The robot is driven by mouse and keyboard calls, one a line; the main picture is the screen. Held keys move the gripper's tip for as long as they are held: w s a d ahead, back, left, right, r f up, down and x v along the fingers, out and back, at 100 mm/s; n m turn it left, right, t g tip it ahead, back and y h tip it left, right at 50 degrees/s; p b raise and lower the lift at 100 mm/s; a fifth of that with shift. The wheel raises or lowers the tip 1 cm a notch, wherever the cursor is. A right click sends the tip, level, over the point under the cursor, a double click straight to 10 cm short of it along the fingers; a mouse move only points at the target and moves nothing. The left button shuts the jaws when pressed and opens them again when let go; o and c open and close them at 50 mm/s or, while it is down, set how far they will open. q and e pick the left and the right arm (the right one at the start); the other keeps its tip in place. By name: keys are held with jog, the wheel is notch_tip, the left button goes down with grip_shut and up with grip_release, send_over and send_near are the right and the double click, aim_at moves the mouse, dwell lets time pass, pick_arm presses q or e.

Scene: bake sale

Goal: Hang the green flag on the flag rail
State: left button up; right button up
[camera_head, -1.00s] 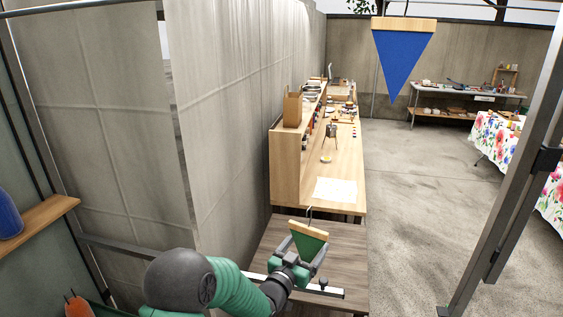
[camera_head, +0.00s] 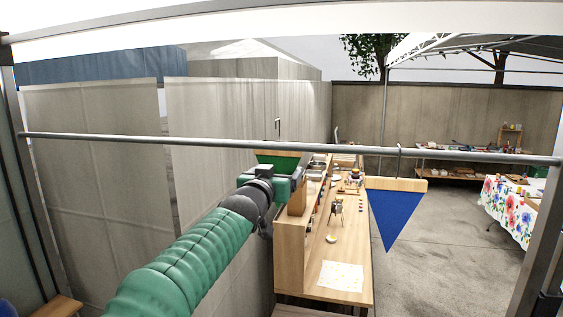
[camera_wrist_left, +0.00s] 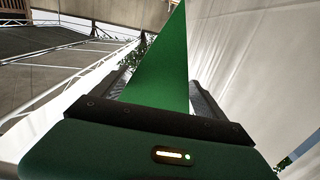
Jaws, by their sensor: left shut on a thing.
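The flag rail (camera_head: 200,141) is a grey bar crossing the head view from left to right. A blue flag (camera_head: 395,215) with a wooden top strip hangs from it by a hook, right of centre. My left gripper (camera_head: 278,174) is shut on the green flag (camera_head: 281,161), whose wooden strip shows just under the rail's line. In the left wrist view the green flag (camera_wrist_left: 158,75) stands up between the fingers. My right gripper is not in view.
Upright posts (camera_head: 540,230) stand at the rail's ends. Beyond are a wooden workbench (camera_head: 325,250) with small items, a flower-cloth table (camera_head: 505,210) and a grey wall (camera_head: 90,170). The rail between the green and blue flags is clear.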

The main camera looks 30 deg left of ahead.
pick_arm(q)
jog(key=s+f, duration=0.3)
jog(key=s, duration=0.6)
jog(key=shift+w, duration=0.1)
jog(key=shift+c, duration=0.7)
jog(key=shift+d, duration=0.2)
jog(key=o, duration=1.1)
jog(key=shift+d+r, duration=0.1)
jog(key=shift+o, duration=1.4)
jog(key=shift+s+d, duration=0.2)
jog(key=shift+r, duration=0.1)
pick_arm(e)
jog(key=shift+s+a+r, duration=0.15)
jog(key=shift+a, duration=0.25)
